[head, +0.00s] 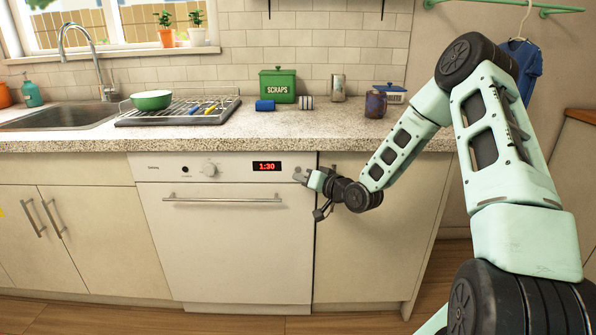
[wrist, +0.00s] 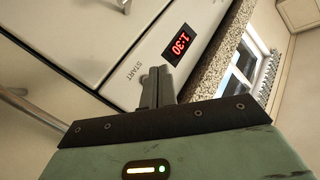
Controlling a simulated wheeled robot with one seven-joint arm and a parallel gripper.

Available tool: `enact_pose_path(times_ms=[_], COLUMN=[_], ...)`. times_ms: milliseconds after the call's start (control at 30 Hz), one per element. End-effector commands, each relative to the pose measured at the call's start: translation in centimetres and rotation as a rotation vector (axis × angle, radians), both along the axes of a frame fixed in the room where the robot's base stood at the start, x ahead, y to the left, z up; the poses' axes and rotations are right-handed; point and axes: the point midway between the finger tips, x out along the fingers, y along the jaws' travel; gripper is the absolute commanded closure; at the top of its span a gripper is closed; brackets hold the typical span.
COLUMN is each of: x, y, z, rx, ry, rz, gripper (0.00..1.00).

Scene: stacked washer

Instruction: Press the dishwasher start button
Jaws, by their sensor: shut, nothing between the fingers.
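The white dishwasher (head: 225,240) stands under the counter, its door closed, with a horizontal bar handle (head: 222,199). Its panel has a knob (head: 209,169) and a red display (head: 266,166) reading 1:30. My gripper (head: 300,177) is at the right end of this panel, right of the display. In the wrist view my gripper (wrist: 157,86) has its two fingers together and empty, tips at the panel beside the printed START label (wrist: 135,71) and below the display (wrist: 178,44). The start button itself is not visible, perhaps behind the fingers. I cannot tell whether the tips touch the panel.
The speckled counter (head: 335,124) overhangs just above the panel. It carries a dish rack (head: 150,119) with a green bowl (head: 151,99), a green SCRAPS tin (head: 278,85) and jars. A plain cabinet front (head: 350,245) is right of the dishwasher. Wooden floor lies in front.

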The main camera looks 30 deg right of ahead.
Motion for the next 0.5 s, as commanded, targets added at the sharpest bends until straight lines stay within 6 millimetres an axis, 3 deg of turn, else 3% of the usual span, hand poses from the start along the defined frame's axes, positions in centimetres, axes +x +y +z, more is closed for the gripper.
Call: enact_pose_path(times_ms=[200,500], x=[1.3,1.5], y=[-0.9,-1.0], z=[0.0,0.0], rx=[0.000,0.000], ry=[0.000,0.000], rz=[-0.001,0.000], gripper=[1.00,1.00])
